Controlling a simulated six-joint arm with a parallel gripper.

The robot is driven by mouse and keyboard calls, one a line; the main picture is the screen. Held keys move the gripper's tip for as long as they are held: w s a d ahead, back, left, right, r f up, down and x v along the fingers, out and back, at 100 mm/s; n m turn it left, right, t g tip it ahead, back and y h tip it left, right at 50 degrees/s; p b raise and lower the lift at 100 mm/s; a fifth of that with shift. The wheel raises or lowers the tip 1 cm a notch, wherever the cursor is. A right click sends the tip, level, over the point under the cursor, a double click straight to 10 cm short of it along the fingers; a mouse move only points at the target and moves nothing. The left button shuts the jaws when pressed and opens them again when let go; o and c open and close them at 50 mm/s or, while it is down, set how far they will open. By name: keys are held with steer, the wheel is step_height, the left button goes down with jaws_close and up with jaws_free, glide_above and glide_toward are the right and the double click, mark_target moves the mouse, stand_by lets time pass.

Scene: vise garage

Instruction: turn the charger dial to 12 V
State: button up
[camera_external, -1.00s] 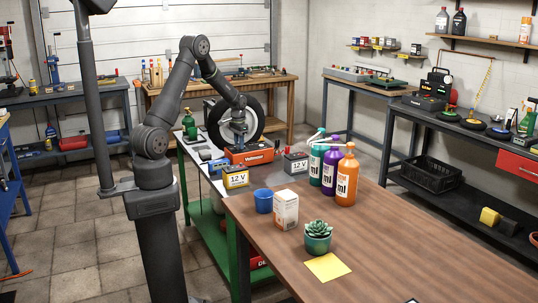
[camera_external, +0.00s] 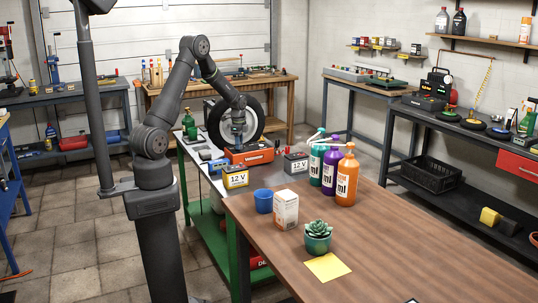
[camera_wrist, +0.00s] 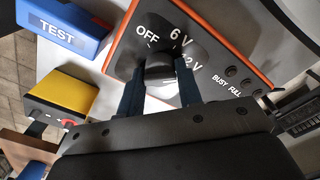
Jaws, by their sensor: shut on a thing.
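The charger (camera_external: 250,157) is an orange-red box on the green-legged bench. In the wrist view its dark face (camera_wrist: 215,62) carries the white labels OFF, 6 V and 12 V. The black dial (camera_wrist: 160,66) is a round knob beside these labels. My gripper (camera_wrist: 161,84) has one finger on each side of the dial and is shut on it. In the external view my gripper (camera_external: 238,143) points down onto the charger's top. A small pale mark shows near the 6 V label, but I cannot tell which setting the dial points to.
A blue TEST box (camera_wrist: 62,33) and a yellow-topped box (camera_wrist: 62,95) stand close to the charger. In the external view, a yellow 12 V battery (camera_external: 236,178) and a dark 12 V battery (camera_external: 296,163) stand near it. A tire (camera_external: 252,112) is behind my gripper.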

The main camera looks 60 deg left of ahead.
steer(key=shift+m, duration=0.7)
steer(key=o, duration=1)
steer(key=shift+c, duration=0.2)
step_height(320, 180, up, 18)
steer(key=shift+f, duration=0.25)
step_height(320, 180, down, 18)
steer(key=shift+r, duration=0.25)
steer(key=shift+r, duration=0.1)
stand_by(0.4)
